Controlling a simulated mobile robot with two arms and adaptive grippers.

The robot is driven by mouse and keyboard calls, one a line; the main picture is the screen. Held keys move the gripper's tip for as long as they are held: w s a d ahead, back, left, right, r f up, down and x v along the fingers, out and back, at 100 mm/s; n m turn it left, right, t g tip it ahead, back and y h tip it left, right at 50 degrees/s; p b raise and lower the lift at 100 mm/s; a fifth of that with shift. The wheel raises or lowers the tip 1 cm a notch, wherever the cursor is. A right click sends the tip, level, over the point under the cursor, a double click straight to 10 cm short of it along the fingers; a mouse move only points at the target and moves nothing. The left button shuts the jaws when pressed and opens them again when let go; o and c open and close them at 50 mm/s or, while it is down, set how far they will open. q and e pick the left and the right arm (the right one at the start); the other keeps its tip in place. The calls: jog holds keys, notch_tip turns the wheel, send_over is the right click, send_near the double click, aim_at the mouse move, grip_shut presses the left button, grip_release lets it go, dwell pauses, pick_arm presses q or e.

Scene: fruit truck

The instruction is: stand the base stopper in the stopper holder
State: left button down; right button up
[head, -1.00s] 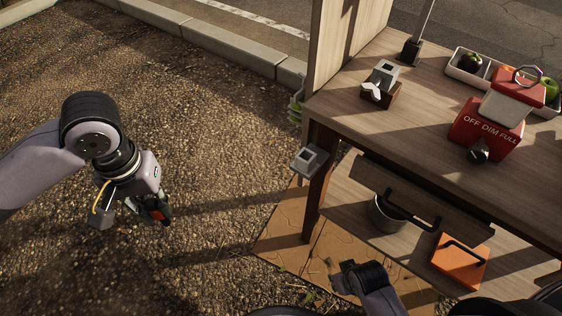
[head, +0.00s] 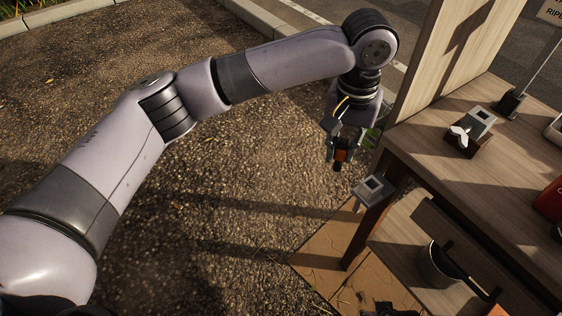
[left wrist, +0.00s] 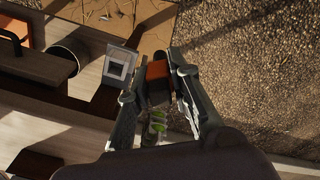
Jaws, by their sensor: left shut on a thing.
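The base stopper (head: 341,156) is a small orange and dark block. My left gripper (head: 343,150) is shut on it and holds it in the air, left of and slightly above the stopper holder. The stopper holder (head: 370,189) is a grey bracket with a square opening, fixed at the side of the stall's leg. In the left wrist view the stopper (left wrist: 158,80) sits between the fingers, and the holder (left wrist: 118,58) is just left of it, apart from it. My right gripper is not seen.
The wooden stall counter (head: 440,155) and its tall side panel (head: 445,50) stand right of my left gripper. A grey device with a white wing nut (head: 460,135) sits on the counter. A metal pot (head: 436,266) is on the shelf below. The gravel at left is open.

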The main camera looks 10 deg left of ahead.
pick_arm(q)
jog(key=shift+m, duration=0.4)
jog(key=d+r, duration=0.1)
jog(key=d, duration=0.1)
jog(key=d+r, duration=0.1)
jog(key=d, duration=0.2)
jog(key=d+r, duration=0.1)
jog(key=d, duration=0.2)
jog(key=shift+w+d, duration=0.25)
jog(key=shift+s, duration=0.1)
jog(key=shift+f, duration=2.9)
jog(key=shift+f, duration=2)
jog(key=c, duration=1.4)
grip_release()
notch_tip(320, 180, up, 12)
